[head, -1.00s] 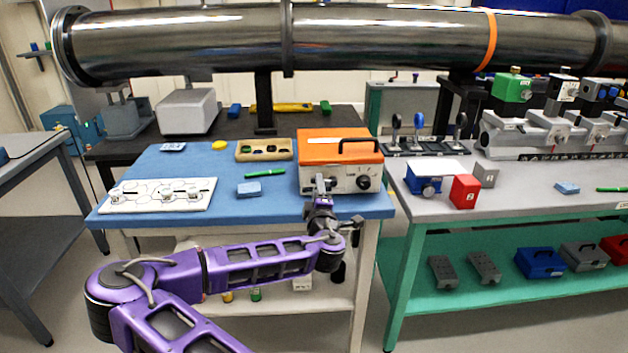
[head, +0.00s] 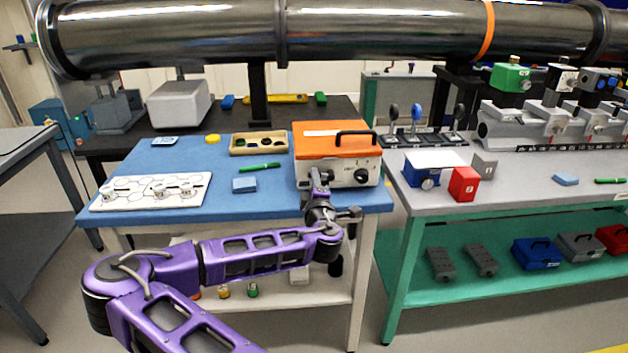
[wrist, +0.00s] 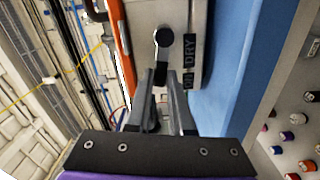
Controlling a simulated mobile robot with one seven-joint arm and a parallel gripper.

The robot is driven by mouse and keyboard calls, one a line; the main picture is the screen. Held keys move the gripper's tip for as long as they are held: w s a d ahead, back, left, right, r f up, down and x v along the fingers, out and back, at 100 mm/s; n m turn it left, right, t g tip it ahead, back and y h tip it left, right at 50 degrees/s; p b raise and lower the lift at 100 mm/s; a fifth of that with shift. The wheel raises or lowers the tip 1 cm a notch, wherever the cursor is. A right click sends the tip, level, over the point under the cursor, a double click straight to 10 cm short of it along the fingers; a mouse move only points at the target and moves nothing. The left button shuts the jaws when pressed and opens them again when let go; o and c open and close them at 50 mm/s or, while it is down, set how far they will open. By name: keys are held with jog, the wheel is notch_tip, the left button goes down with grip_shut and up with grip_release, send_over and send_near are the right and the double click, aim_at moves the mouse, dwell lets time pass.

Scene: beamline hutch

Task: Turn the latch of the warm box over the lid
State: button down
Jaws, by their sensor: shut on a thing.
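The warm box, with an orange lid (head: 318,143) and a cream body (head: 342,173), stands at the right front of the blue-topped bench. The lid lies closed, with a black handle on top. My gripper (head: 319,178) is at the left part of the box's front face.
On the blue bench (head: 225,205) lie a white board (head: 150,192), a light-blue block (head: 244,185), a green pen (head: 260,166) and a beige tray (head: 232,149). A grey bench with a red block (head: 464,184) stands to the right across a narrow gap.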

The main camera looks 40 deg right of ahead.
aim_at(330, 158)
jog(key=shift+r, duration=0.2)
jog(key=m+p, duration=0.1)
jog(key=r+m+p, duration=0.1)
jog(key=m, duration=0.1)
jog(key=shift+s+d+r, duration=0.1)
jog(key=shift+d, duration=0.05)
jog(key=m, duration=0.1)
jog(key=r+m+p, duration=0.1)
jog(key=m, duration=0.1)
jog(key=shift+s+d, duration=0.2)
jog(key=shift+d, duration=0.2)
jog(key=m, duration=0.2)
jog(key=d+m+b, duration=0.1)
jog(key=m, duration=0.1)
jog(key=shift+s+r, duration=0.3)
jog(key=shift+r, duration=0.1)
jog(key=shift+s+d+r+m+b, duration=0.1)
jog(key=shift+s+d+m+b, duration=0.15)
jog(key=shift+m+b, duration=0.5)
jog(key=shift+s+d+r+m+b, duration=0.1)
jog(key=shift+d+m+b, duration=0.25)
jog(key=shift+m, duration=0.75)
jog(key=shift+s+d+r+m+b, duration=0.1)
jog(key=shift+s+d+m+b, duration=0.25)
jog(key=shift+m, duration=0.6)
jog(key=shift+w, duration=0.1)
jog(key=c, duration=0.8)
grip_release()
